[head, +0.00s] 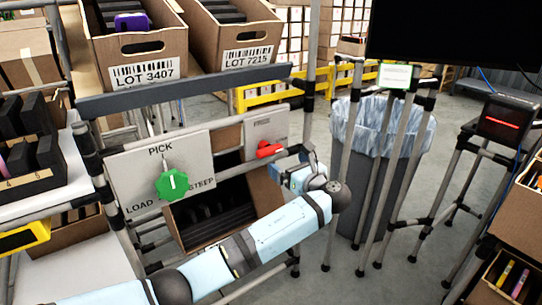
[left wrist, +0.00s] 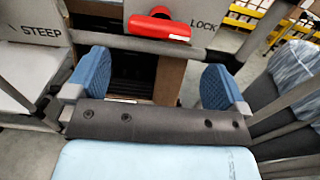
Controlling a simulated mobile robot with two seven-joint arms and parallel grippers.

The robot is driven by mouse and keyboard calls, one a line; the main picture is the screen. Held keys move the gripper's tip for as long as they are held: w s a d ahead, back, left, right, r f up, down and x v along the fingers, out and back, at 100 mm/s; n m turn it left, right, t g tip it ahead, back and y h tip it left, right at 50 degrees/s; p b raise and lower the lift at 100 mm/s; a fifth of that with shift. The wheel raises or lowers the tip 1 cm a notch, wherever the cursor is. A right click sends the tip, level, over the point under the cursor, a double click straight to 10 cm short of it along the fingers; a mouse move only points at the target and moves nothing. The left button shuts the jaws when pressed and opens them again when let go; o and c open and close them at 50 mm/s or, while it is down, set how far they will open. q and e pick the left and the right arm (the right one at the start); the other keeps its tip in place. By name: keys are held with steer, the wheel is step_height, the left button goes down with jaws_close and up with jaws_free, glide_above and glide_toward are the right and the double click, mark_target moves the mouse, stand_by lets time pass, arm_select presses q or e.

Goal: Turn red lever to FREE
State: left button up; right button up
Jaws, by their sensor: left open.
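The red lever (head: 268,150) sits on a small light plate (head: 261,130) in the head view, its bar lying roughly sideways. Faint lettering that looks like FREE is above it. In the left wrist view the red lever (left wrist: 158,28) is at the top, with the word LOCK on the plate to its right. My left gripper (head: 297,178) is just right of and below the lever, apart from it. In the left wrist view its blue fingers (left wrist: 158,75) are spread wide with nothing between them. My right gripper is not in view.
A green knob (head: 172,184) is on the PICK panel (head: 135,170) at left. A grey rail (left wrist: 150,45) runs just below the lever. Cartons (head: 225,30) stand above on a tilted shelf. A lined bin (head: 390,130) stands at right.

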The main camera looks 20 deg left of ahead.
mark_target(272, 152)
arm_select(q)
steer(key=b+x, duration=0.3)
steer(key=x, duration=0.6)
steer(key=shift+w+a, duration=0.25)
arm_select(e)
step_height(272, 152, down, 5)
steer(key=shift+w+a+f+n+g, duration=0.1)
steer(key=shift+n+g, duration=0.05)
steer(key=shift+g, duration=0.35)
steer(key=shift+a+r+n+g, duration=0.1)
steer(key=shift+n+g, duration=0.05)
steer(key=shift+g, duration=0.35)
arm_select(q)
steer(key=shift+c, duration=0.5)
steer(key=c, duration=0.5)
steer(key=shift+o, duration=0.2)
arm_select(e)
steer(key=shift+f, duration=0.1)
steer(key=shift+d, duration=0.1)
